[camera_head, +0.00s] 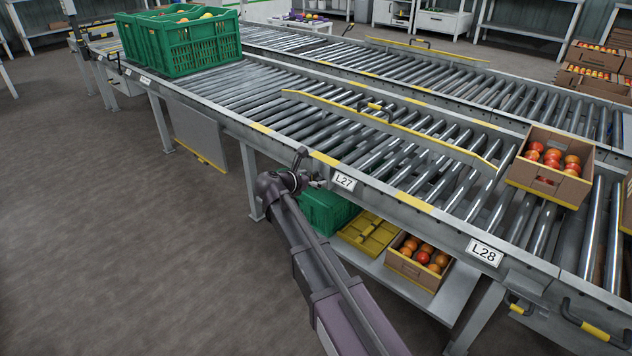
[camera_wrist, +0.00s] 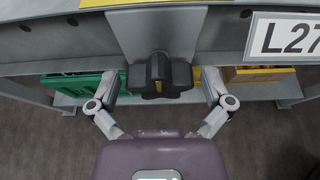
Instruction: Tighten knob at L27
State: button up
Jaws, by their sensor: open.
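The L27 label (camera_wrist: 290,38) is on the conveyor's side rail, and it also shows in the head view (camera_head: 344,181). My gripper (camera_wrist: 160,84) is open, with one finger on each side of the knob and gaps between. In the head view my gripper (camera_head: 310,182) is at the rail just left of the label; the knob cannot be made out there.
Under the rail, a green crate (camera_head: 326,212), a yellow tray (camera_head: 366,238) and a box of tomatoes (camera_head: 417,264) stand on a shelf (camera_head: 433,308). The L28 label (camera_head: 484,251) is farther right. A yellow-edged guide rail (camera_head: 430,144) crosses the rollers. Open floor lies left.

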jog(key=shift+w+d, duration=0.15)
jog(key=shift+d, duration=0.05)
jog(key=c, duration=0.9)
jog(key=shift+d, duration=0.15)
jog(key=shift+c, duration=0.2)
jog(key=shift+f, duration=0.1)
